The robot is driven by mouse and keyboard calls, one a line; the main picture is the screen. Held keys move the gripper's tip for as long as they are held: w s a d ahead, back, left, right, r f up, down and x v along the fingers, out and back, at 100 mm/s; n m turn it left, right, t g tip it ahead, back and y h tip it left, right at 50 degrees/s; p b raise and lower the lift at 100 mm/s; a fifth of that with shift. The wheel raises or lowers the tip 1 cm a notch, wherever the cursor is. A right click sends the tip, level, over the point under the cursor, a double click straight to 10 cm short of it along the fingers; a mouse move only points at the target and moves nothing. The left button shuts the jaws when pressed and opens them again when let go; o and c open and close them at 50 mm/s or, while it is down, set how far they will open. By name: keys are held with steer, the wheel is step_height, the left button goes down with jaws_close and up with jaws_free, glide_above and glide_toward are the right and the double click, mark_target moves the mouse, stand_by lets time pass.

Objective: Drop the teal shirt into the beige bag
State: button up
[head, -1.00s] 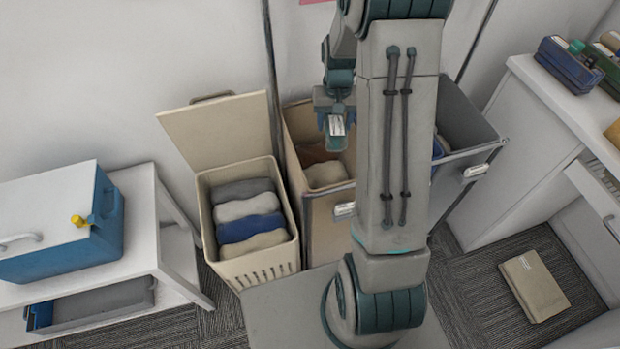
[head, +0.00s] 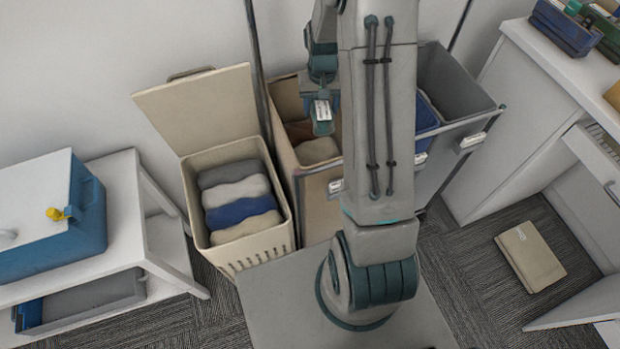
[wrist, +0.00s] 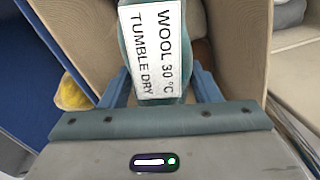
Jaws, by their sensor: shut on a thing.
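The teal shirt (wrist: 124,48) hangs from my gripper (wrist: 163,92), with a white label reading "WOOL 30 °C TUMBLE DRY". My gripper is shut on it, a finger on each side. In the head view, my gripper (head: 321,92) and the small teal shirt (head: 323,128) are over the opening of the beige bag (head: 313,205), the left bag of a framed sorter. The bag's beige wall (wrist: 236,60) surrounds the shirt in the wrist view. Brown and tan cloth lies in the bag. My arm hides part of its right side.
A lidded cream hamper (head: 259,252) with folded clothes stands left of the sorter. A blue bag (head: 427,117) and a grey bag (head: 455,90) are on the right. A blue cooler (head: 88,225) sits on a white bench. A folded tan item (head: 530,256) lies on the carpet.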

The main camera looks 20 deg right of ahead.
steer(key=o, duration=1.2)
steer(key=shift+c, duration=0.2)
step_height(320, 180, up, 14)
